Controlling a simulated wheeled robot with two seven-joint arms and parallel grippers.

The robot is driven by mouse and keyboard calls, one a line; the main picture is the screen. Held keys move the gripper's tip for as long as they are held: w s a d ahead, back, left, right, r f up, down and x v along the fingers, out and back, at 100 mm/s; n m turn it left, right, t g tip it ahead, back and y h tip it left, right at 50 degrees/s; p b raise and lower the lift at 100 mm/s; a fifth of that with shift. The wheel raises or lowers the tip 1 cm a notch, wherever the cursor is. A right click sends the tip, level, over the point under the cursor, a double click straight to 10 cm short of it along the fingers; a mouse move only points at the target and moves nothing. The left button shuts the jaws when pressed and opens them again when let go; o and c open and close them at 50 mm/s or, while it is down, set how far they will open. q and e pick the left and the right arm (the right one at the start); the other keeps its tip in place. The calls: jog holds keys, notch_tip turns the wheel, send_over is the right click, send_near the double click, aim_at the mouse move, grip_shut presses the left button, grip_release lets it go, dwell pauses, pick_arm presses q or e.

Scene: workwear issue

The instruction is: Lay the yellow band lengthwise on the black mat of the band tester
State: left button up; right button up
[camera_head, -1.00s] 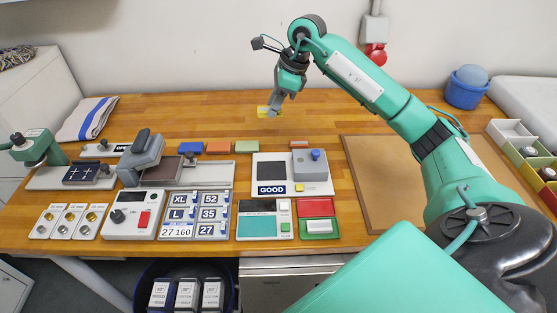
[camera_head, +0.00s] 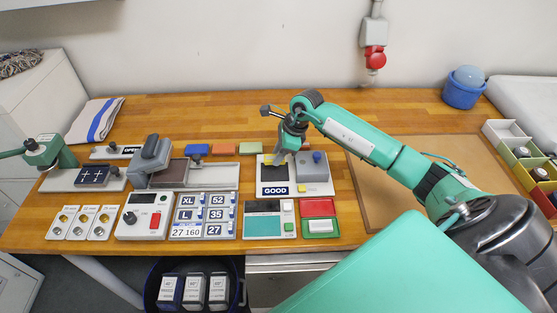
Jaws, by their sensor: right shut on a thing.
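My right gripper (camera_head: 281,160) is shut on the yellow band (camera_head: 269,160), which shows as a small yellow patch at its fingertips. The gripper is over the back part of the band tester (camera_head: 262,192), a pale base with a black mat (camera_head: 273,176), a grey block on its right and a "GOOD" display in front. The band is at the back end of the mat, and the gripper partly hides both. I cannot tell whether the band touches the mat or how it is aligned. My left gripper is not in view.
Blue, orange and green blocks (camera_head: 222,149) lie behind and left of the tester. A grey clamp device (camera_head: 150,160) stands further left. Panels with keys and a red-and-green box (camera_head: 318,208) are in front. A brown board (camera_head: 375,200) lies to the right.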

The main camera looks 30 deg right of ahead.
aim_at(278, 171)
notch_tip(278, 171, down, 4)
jog(key=shift+r+p, duration=0.15)
jog(key=shift+p, duration=0.5)
jog(key=shift+f, duration=0.4)
jog(key=shift+f, duration=0.1)
jog(key=shift+f+b, duration=0.15)
jog(key=shift+b, duration=0.15)
jog(key=o, duration=0.9)
jog(key=shift+o, duration=0.2)
